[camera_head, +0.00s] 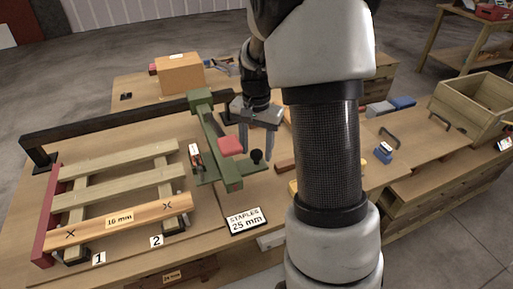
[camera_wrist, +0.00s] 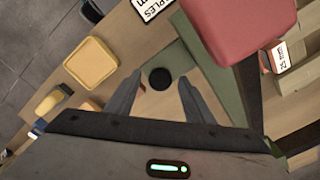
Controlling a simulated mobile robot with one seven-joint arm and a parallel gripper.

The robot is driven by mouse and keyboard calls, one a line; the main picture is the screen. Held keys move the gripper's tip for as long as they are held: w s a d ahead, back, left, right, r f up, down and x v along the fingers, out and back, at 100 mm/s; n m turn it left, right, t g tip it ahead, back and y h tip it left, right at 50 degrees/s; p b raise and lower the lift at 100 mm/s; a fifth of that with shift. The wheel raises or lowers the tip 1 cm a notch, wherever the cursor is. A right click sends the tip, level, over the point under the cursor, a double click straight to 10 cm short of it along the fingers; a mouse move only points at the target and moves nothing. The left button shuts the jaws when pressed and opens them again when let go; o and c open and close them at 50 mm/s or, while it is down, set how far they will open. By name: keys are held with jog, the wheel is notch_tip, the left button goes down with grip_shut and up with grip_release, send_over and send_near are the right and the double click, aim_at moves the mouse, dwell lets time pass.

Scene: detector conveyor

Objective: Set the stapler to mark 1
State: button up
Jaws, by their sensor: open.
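The stapler looks to be the green carriage (camera_head: 212,130) on the black rail, with a red block (camera_head: 230,146) and a black knob (camera_head: 257,156) on its right side. It stands to the right of the mark 2 tag (camera_head: 156,241); the mark 1 tag (camera_head: 99,259) is further left. My gripper (camera_head: 258,142) is open, fingers pointing down at the knob. In the wrist view the knob (camera_wrist: 160,78) shows between the fingertips, with the red block (camera_wrist: 240,20) above right. I cannot tell whether the fingers touch the knob.
The slatted wooden frame (camera_head: 110,190) has a front board with two X marks and a 16 mm label. A black rail (camera_head: 120,118) runs behind it. A sign (camera_head: 245,220) reads staples 25 mm. A cardboard box (camera_head: 180,75) stands behind, a wooden crate (camera_head: 470,105) right. My arm hides the middle.

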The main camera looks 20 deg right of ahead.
grip_shut()
jog(key=a+p, duration=0.5)
jog(key=a, duration=4)
jog(key=shift+a+r+p, duration=0.1)
jog(key=shift+p, duration=0.2)
grip_release()
notch_tip(320, 180, up, 17)
jog(key=shift+r+p, duration=0.2)
jog(key=shift+p, duration=0.15)
